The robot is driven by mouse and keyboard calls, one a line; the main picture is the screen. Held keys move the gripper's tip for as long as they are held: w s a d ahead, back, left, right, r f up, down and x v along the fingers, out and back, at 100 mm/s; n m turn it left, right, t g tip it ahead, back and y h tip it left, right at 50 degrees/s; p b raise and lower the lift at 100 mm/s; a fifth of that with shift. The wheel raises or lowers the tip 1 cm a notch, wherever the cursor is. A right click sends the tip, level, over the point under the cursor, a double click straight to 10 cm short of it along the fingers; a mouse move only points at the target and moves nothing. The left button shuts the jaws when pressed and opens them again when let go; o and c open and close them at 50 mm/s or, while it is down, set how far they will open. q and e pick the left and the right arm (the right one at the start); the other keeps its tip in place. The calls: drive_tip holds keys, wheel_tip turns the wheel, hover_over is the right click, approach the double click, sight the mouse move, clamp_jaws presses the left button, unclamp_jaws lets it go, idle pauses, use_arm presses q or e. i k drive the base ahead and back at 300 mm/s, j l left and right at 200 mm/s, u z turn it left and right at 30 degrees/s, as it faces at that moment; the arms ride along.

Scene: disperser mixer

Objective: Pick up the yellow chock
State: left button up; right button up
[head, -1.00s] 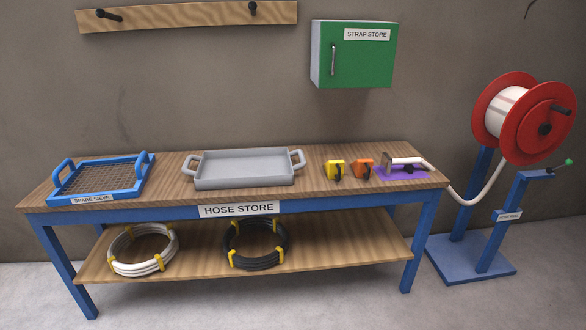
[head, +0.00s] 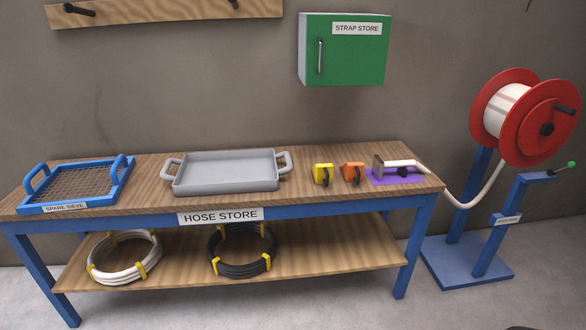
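The yellow chock (head: 320,174) stands on the wooden top of the hose store bench (head: 150,172), right of the grey tray. It has a dark curved part on its right side. An orange chock (head: 350,173) of similar shape stands just right of it, with a small gap between them. Neither of my grippers is in the head view, and nothing touches the yellow chock.
The grey tray (head: 228,184) and blue spare sieve (head: 75,192) stand to the left. A nozzle (head: 398,164) lies on a purple mat (head: 402,180) to the right, its hose running to a red reel (head: 493,100). A green cabinet (head: 345,58) hangs above.

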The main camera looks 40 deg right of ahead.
sight(322, 173)
drive_tip(key=i+l+u, duration=0.1)
drive_tip(key=l+u, duration=0.3)
drive_tip(key=l, duration=0.5)
drive_tip(key=l+u, duration=0.45)
drive_tip(key=l, duration=0.85)
drive_tip(key=k+l+u, duration=0.1)
drive_tip(key=l, duration=0.35)
drive_tip(key=k+l, duration=0.1)
drive_tip(key=l, duration=0.35)
drive_tip(key=k+l, duration=0.1)
drive_tip(key=l, duration=0.35)
drive_tip(key=u, duration=0.05)
